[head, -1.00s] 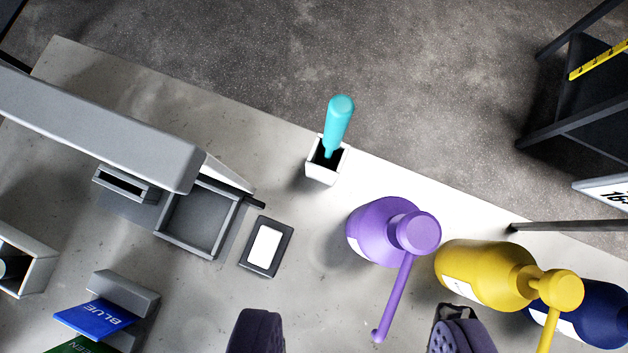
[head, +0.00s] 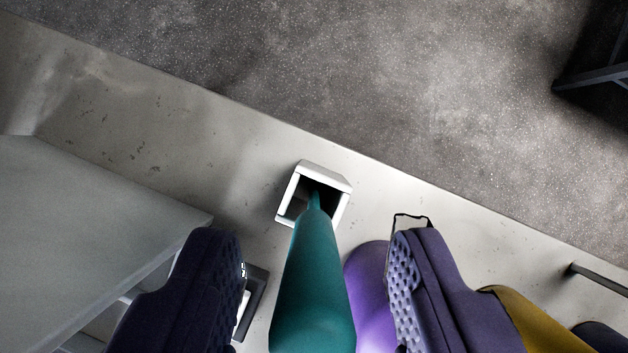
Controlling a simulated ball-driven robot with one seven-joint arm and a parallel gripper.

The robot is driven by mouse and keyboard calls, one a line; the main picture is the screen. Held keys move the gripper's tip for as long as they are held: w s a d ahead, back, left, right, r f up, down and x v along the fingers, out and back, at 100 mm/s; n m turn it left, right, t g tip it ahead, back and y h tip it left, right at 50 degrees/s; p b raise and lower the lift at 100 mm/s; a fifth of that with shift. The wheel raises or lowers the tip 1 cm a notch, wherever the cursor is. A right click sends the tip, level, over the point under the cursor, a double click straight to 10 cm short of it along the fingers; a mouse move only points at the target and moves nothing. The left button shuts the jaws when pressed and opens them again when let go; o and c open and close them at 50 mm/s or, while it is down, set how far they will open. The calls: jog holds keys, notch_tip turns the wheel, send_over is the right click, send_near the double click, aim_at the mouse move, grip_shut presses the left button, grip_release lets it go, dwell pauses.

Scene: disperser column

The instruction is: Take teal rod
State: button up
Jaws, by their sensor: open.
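The teal rod (head: 312,290) stands with its narrow lower end in a small white square holder (head: 283,205) near the table's far edge. Its thick handle rises toward the camera and is cut off by the bottom of the picture. My gripper (head: 320,265) is open, with one dark padded finger to the left of the rod and the other to its right. There are gaps on both sides, and neither finger appears to touch the rod.
A purple bottle (head: 370,290) is close on the right, partly behind the right finger. A yellow bottle (head: 535,320) and a dark blue bottle (head: 600,335) lie further right. A large grey machine (head: 80,225) fills the left. Table beyond the holder is clear.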

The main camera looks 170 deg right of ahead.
aim_at(312, 238)
jog(key=x, duration=0.3)
jog(key=shift+f, duration=0.25)
grip_shut()
